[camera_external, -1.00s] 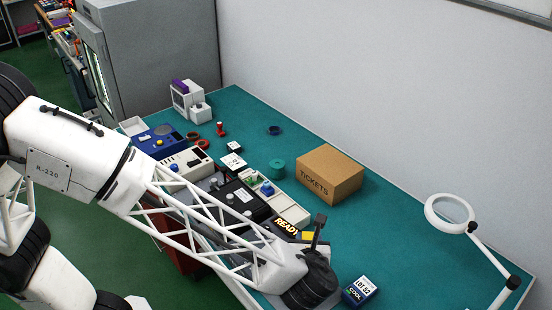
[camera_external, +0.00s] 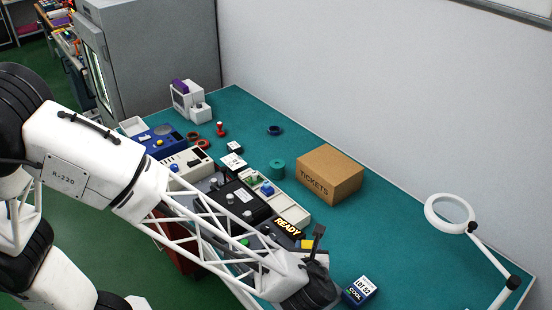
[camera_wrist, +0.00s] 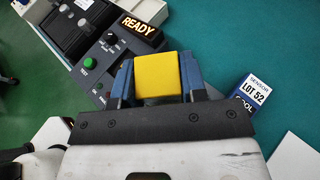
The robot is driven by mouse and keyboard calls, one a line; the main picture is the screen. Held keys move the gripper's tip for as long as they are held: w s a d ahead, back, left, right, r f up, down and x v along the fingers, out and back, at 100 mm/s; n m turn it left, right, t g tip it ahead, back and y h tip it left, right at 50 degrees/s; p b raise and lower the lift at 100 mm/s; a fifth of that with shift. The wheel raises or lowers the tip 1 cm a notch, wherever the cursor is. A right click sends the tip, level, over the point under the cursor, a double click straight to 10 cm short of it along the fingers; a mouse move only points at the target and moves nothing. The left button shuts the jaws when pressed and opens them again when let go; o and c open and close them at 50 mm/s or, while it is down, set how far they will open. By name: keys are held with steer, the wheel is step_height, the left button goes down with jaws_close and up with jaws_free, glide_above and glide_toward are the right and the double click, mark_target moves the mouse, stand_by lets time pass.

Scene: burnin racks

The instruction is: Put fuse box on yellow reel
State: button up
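A plain yellow block (camera_wrist: 157,75) sits between the two blue fingers of my gripper (camera_wrist: 157,82) in the wrist view. Both fingers appear to touch its sides. The block also shows in the external view (camera_external: 307,243), partly hidden by my wrist, just right of the lit READY sign. I cannot tell whether this block is the fuse box, and its underside is hidden. I can make out no clear yellow reel. A round teal reel-like piece (camera_external: 277,169) stands left of the cardboard box.
The READY unit (camera_wrist: 124,43) with a green button is beside my gripper. A blue-and-white LOT 52 box (camera_external: 359,290) stands to the right. A TICKETS carton (camera_external: 330,174), a sectioned white tray (camera_external: 295,213) and a ring lamp (camera_external: 430,217) stand on the teal table. The table's right middle is clear.

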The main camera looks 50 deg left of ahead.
steer(key=o, duration=0.4)
steer(key=shift+r, duration=0.2)
steer(key=v, duration=1.2)
steer(key=shift+w, duration=0.1)
stand_by(0.9)
